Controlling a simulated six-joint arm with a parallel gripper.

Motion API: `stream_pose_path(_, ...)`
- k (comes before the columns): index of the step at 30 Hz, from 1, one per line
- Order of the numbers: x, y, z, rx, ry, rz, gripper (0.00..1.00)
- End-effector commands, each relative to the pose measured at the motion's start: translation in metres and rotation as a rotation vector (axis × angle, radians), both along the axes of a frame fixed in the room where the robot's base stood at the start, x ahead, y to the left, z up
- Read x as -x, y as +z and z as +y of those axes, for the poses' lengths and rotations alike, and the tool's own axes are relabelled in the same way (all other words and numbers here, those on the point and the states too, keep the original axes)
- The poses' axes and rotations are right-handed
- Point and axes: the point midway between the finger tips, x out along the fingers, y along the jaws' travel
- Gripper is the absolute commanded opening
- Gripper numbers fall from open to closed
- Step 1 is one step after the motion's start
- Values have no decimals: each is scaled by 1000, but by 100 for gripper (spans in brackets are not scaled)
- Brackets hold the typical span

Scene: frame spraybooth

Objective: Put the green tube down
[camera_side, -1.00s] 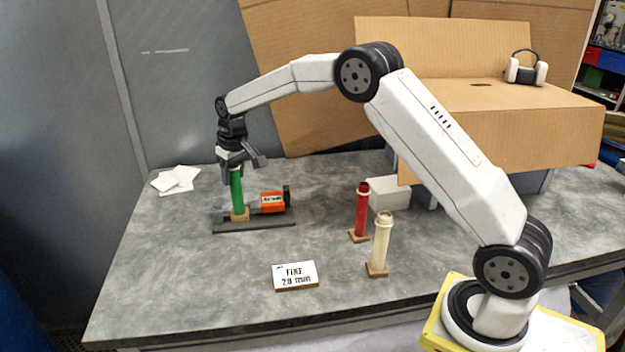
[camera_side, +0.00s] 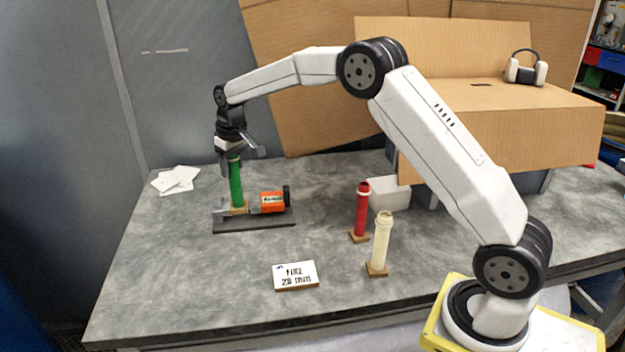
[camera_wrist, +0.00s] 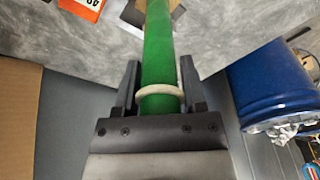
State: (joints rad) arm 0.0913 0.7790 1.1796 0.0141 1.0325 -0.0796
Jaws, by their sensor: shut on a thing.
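The green tube (camera_side: 236,185) stands upright on a small wooden foot (camera_side: 237,209) at the left of the table in the side view. The foot is at the dark plate (camera_side: 254,226) of the orange device (camera_side: 273,203); I cannot tell whether it touches. My gripper (camera_side: 231,155) is shut on the tube near its top end. In the wrist view the tube (camera_wrist: 157,60) runs between both fingers of my gripper (camera_wrist: 160,85), with a pale ring near the fingers.
A red tube (camera_side: 362,212) and a cream tube (camera_side: 381,245) stand right of centre. A small sign (camera_side: 295,275) lies at the front, a white box (camera_side: 390,193) behind the red tube. Papers (camera_side: 175,180) lie at the back left. The front left table is clear.

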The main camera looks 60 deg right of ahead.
Motion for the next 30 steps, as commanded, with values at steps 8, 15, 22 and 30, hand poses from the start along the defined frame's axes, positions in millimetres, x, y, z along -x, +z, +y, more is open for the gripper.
stream_pose_path(8,0,2,0,0,0,-2,0)
stream_pose_path(15,-1,25,0,0,0,-4,0)
stream_pose_path(22,-1,62,0,0,0,-5,0)
stream_pose_path(30,2,69,-46,0,-98,0,0)
